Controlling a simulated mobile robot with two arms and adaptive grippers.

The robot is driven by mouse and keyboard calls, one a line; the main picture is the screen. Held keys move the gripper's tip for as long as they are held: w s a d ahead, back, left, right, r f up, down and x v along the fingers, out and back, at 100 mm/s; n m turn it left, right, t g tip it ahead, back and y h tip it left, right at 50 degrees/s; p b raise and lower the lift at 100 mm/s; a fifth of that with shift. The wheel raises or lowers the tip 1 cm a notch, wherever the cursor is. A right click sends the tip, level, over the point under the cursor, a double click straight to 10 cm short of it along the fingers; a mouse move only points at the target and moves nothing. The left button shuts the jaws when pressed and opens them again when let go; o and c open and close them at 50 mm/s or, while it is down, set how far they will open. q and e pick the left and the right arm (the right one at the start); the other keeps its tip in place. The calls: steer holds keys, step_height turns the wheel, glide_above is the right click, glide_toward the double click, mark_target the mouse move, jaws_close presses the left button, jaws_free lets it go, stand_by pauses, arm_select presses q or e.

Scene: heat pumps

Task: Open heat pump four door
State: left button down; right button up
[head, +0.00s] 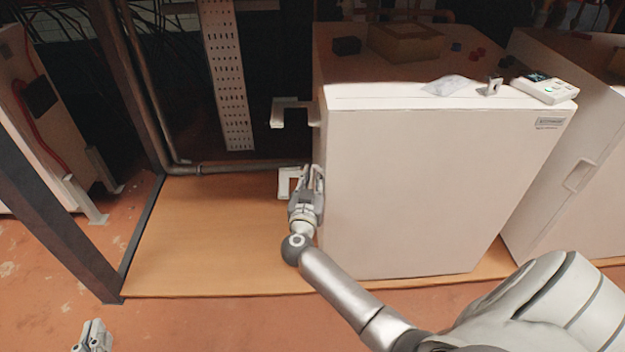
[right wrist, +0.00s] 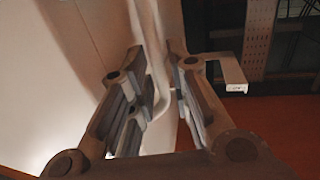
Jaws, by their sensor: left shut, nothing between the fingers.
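A white heat pump (head: 420,190) stands in the middle of the head view, its large front door panel shut as far as I can see. My right gripper (head: 309,180) is at the panel's left edge, pointing toward the back. In the right wrist view its fingers (right wrist: 162,100) are spread, with a pale curved edge or handle (right wrist: 158,80) between them. I see no firm grip on it; whether a finger touches it is unclear. My left gripper (head: 92,338) is shut and empty, low at the far left, away from the pump.
A second heat pump (head: 580,170) with a recessed handle stands close on the right. White brackets (head: 290,112) jut from the pump's left side. A controller (head: 544,88) and small parts lie on top. The wooden platform (head: 210,235) is clear on the left, beside a dark post (head: 60,210).

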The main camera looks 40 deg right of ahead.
jaws_close()
stand_by(0.5)
